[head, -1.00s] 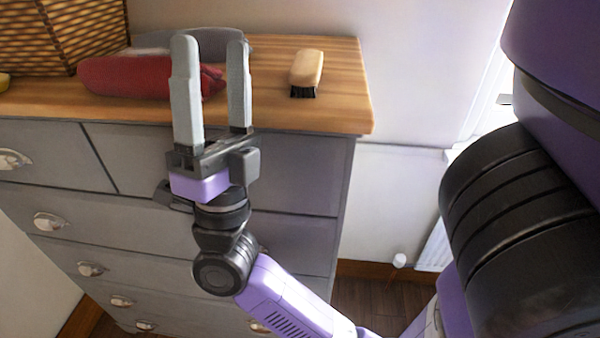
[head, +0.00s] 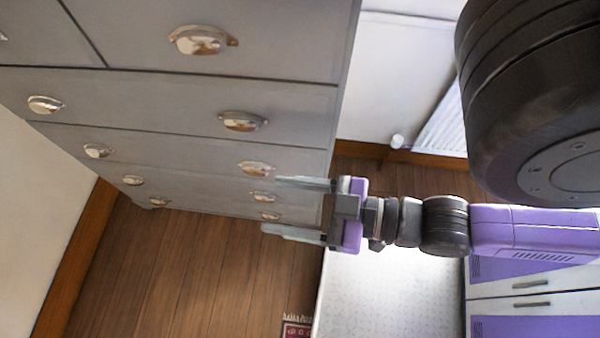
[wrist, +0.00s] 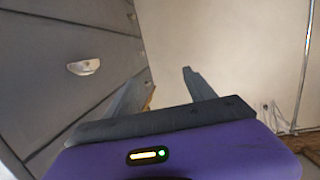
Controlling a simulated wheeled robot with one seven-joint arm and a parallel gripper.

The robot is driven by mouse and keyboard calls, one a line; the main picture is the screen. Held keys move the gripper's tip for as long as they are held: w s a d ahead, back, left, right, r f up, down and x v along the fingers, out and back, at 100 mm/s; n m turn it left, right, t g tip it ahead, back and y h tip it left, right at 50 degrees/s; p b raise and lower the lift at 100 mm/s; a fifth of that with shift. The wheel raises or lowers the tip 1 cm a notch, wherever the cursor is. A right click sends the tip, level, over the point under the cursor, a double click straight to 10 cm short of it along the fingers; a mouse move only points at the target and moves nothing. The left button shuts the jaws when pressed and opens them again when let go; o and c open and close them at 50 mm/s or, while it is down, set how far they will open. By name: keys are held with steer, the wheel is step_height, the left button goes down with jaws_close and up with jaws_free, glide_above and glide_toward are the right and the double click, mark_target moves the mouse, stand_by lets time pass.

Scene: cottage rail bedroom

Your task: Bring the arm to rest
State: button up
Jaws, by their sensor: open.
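My gripper (head: 271,206) is open, with nothing between its two grey fingers. In the head view it points left, below the middle of the picture, in front of the lower right part of the grey chest of drawers (head: 165,90). I cannot tell how much gap lies between the fingertips and the drawer fronts. In the wrist view the fingers (wrist: 166,73) stand apart, with the drawer fronts (wrist: 40,75) to the left and a pale wall ahead.
Metal cup handles (head: 240,121) stick out from the drawer fronts. Wooden floor (head: 190,265) lies bare at the lower left, with a red fringed rug (head: 297,329) at the bottom edge. A white radiator (head: 443,135) stands by the wall at the upper right.

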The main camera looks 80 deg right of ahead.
steer(key=s+f, duration=0.1)
steer(key=s+g, duration=0.1)
steer(key=shift+s+a+f, duration=0.3)
steer(key=shift+f, duration=0.1)
steer(key=shift+c, duration=0.4)
stand_by(0.6)
